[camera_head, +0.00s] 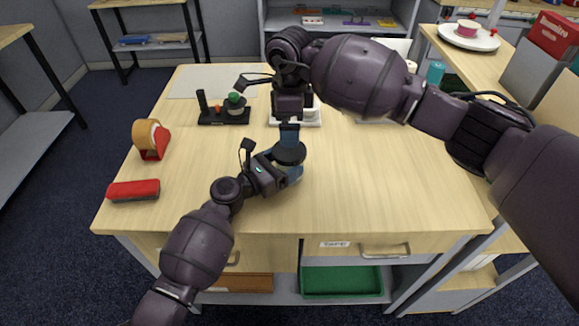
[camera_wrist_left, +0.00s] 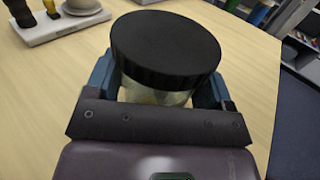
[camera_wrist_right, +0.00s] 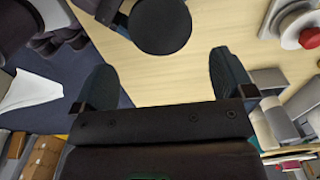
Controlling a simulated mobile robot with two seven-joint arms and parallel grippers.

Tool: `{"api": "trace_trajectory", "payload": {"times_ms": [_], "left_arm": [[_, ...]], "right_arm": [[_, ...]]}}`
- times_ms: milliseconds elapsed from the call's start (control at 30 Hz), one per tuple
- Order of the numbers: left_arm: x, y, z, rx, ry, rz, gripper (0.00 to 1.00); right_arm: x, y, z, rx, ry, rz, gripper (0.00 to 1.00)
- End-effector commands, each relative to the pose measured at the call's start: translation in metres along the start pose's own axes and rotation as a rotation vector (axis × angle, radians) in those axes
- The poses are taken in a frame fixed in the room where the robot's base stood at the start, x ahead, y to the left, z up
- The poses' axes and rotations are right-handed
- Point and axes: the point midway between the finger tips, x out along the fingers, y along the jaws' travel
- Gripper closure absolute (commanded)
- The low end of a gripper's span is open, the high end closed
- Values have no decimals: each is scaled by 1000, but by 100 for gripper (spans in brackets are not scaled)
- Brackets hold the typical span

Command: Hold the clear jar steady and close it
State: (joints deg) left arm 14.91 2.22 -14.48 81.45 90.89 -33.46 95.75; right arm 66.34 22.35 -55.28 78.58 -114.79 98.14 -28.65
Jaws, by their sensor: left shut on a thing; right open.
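The clear jar (camera_wrist_left: 155,97) stands on the table with a round black lid (camera_wrist_left: 166,48) on its top; the lid looks level. I cannot tell how tightly the lid sits. My left gripper (camera_head: 284,172) is shut around the jar's body, one blue finger on each side below the lid, as the left wrist view shows. My right gripper (camera_wrist_right: 162,80) is open and empty. In the head view it hangs just behind and above the lid (camera_head: 290,153). The right wrist view shows the lid (camera_wrist_right: 160,25) beyond the open fingers, not between them.
A tape dispenser (camera_head: 150,139) and a red-topped eraser (camera_head: 134,190) lie at the left. A black stand (camera_head: 224,116) with small items and a white tray (camera_head: 309,122) stand behind the grippers. The table's front right is clear.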

Motion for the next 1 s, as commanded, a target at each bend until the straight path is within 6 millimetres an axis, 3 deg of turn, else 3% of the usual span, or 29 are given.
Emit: {"api": "trace_trajectory", "payload": {"times_ms": [200,400,600,900,933,1000], "left_arm": [[0,0,0,0,0,0,90],[0,0,0,0,0,0,90],[0,0,0,0,0,0,90],[0,0,0,0,0,0,90],[0,0,0,0,0,0,23],[0,0,0,0,0,0,12]], "right_arm": [[-45,0,0,-1,0,-4,0],[-74,0,0,0,0,-2,0],[-88,0,0,0,-1,0,0],[-90,0,0,0,-1,1,0],[-90,0,0,0,-1,0,0],[-90,0,0,0,-1,0,0]]}}
